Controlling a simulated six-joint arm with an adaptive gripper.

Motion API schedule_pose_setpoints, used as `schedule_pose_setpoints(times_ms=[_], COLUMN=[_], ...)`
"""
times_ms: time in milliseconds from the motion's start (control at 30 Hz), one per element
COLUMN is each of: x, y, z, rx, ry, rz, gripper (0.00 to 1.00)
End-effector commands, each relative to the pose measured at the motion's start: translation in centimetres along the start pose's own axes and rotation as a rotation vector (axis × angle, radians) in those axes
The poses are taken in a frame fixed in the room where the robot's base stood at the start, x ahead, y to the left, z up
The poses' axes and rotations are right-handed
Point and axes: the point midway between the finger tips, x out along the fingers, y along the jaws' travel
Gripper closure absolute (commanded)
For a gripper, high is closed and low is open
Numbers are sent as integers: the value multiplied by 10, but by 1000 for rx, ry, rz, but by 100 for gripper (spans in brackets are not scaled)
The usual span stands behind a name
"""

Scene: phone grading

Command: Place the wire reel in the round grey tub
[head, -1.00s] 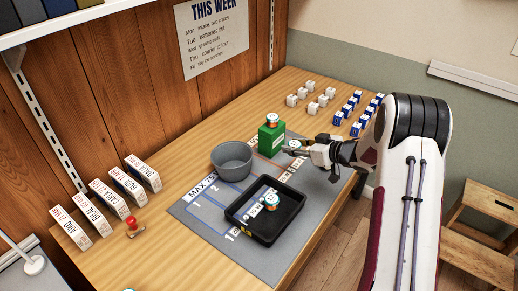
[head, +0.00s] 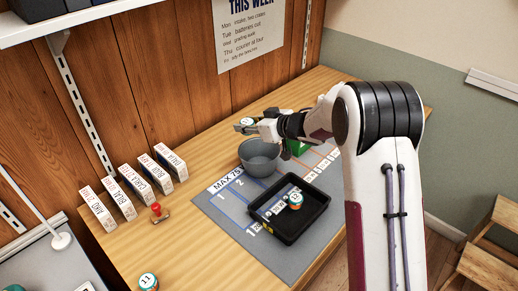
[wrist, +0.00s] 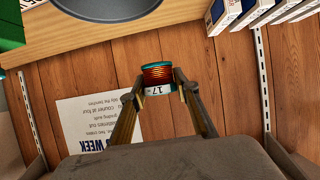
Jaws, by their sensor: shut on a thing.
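The wire reel (wrist: 157,75), with copper-coloured wire, teal ends and a white label marked 17, is held between the fingertips of my gripper (wrist: 156,92) in the wrist view. In the head view the reel (head: 246,121) is small at the tips of my gripper (head: 246,127), which is raised behind and slightly left of the round grey tub (head: 261,168). The tub stands on the back edge of the grey mat and its visible inside looks empty. Part of the tub (wrist: 100,12) shows at the top of the wrist view.
A black tray (head: 268,229) with a reel (head: 295,201) in it stands in front of the tub. Another reel (head: 148,282) is at the front left. Boxes (head: 138,183) and a red stamp (head: 157,210) stand left. A green box (head: 301,149) is partly hidden behind my arm.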

Motion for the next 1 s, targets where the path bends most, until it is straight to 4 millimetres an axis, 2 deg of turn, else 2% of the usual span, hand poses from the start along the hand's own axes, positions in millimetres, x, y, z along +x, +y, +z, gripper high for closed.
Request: schedule_pose_setpoints(times_ms=[133, 233, 600, 1000], x=[12, 15, 12, 11], y=[-16, -15, 7, 9], z=[-19, -24, -15, -13], rx=[10, 26, 65, 65], ry=[1, -1, -4, -4], rz=[28, 61, 154, 163], gripper=[89, 89, 89, 89])
